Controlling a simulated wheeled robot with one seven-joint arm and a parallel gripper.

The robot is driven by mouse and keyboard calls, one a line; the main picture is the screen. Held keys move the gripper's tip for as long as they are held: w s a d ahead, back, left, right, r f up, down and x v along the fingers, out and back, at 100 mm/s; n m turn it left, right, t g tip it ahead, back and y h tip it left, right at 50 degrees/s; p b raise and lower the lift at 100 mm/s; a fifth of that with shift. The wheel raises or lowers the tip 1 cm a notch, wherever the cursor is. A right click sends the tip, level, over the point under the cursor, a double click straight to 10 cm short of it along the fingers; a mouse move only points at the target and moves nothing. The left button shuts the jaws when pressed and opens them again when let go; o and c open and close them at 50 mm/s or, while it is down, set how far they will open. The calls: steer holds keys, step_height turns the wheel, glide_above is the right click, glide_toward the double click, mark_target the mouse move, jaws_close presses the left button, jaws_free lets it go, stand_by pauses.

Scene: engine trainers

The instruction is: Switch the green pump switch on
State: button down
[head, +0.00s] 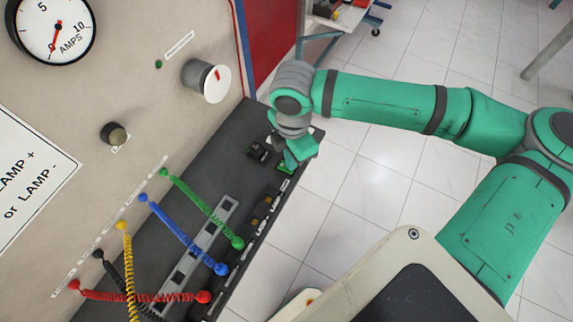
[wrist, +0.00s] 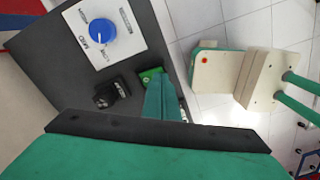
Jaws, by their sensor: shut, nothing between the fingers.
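The green pump switch (wrist: 149,76) shows in the wrist view as a small green block on the dark panel, partly covered by my gripper. In the head view a bit of green (head: 286,169) shows at the panel's outer edge, just below my gripper (head: 290,158). My gripper (wrist: 158,84) is shut and empty, its fingertips right at the green switch. I cannot tell whether they touch it. The switch's lever position is hidden.
A black switch (wrist: 112,95) stands beside the green one. A blue knob (wrist: 102,32) is on a white plate farther along the panel. Coiled leads, the green one (head: 205,210) nearest, run over the panel. Tiled floor (head: 350,180) lies open to the right.

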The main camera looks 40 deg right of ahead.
steer(key=shift+f, duration=0.75)
stand_by(0.5)
steer(key=shift+r, duration=0.15)
steer(key=shift+w+r, duration=0.1)
steer(key=shift+r, duration=2.95)
steer(key=shift+d+r, duration=0.1)
steer(key=shift+r, duration=0.2)
